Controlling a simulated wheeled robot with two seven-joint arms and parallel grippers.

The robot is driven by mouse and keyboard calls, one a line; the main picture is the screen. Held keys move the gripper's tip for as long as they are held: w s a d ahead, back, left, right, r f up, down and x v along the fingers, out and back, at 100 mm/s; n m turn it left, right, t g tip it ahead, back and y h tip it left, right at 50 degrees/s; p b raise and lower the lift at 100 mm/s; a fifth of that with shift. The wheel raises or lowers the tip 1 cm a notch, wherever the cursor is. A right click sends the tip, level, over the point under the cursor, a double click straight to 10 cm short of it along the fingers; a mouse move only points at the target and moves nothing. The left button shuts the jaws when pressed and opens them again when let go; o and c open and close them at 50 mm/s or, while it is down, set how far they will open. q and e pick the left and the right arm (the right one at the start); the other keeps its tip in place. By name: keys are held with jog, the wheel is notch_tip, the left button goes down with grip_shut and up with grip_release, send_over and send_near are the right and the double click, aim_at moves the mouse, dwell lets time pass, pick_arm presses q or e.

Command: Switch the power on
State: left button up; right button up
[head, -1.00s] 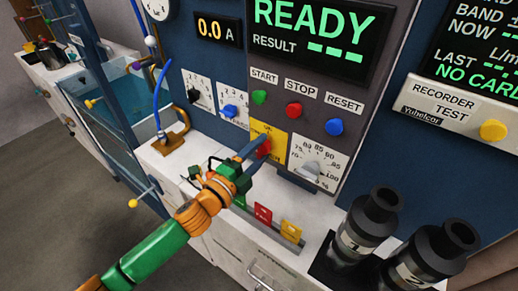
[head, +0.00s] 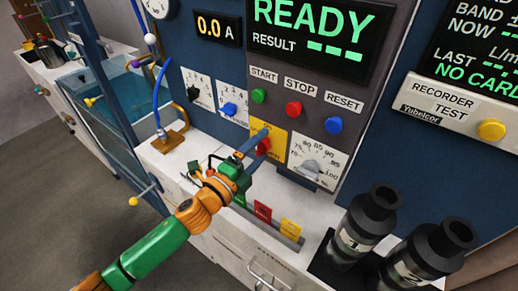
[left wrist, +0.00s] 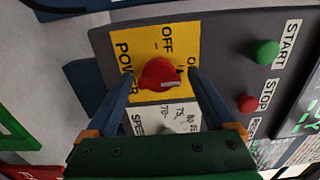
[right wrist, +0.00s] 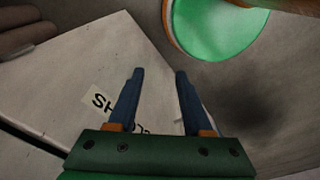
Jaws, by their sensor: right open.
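The power switch is a red knob (head: 264,146) on a yellow plate (head: 274,131) low on the grey panel. In the left wrist view the red knob (left wrist: 160,73) has a pale pointer mark toward the right. OFF is printed above it, and a label on its right is partly hidden by a finger. My left gripper (head: 259,144) is at the plate, also seen in the left wrist view (left wrist: 160,78). Its blue fingers stand on both sides of the knob, with small gaps visible. My right gripper (right wrist: 158,72) is open and empty, away from the panel.
Green START (head: 259,96), red STOP (head: 293,109) and blue RESET (head: 334,124) buttons sit above the knob. A speed dial (head: 311,168) is to its right. Two black-capped cylinders (head: 365,215) (head: 433,252) stand on the counter at the right. Red and yellow cards (head: 263,211) lie below.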

aim_at(258, 152)
pick_arm(q)
jog(key=b+v, duration=0.1)
jog(key=v, duration=0.5)
jog(key=shift+s+a+f, duration=0.1)
jog(key=shift+f, duration=0.1)
jog(key=shift+s+a+r, duration=0.15)
jog(key=shift+s+a, duration=0.1)
jog(key=shift+s, duration=0.1)
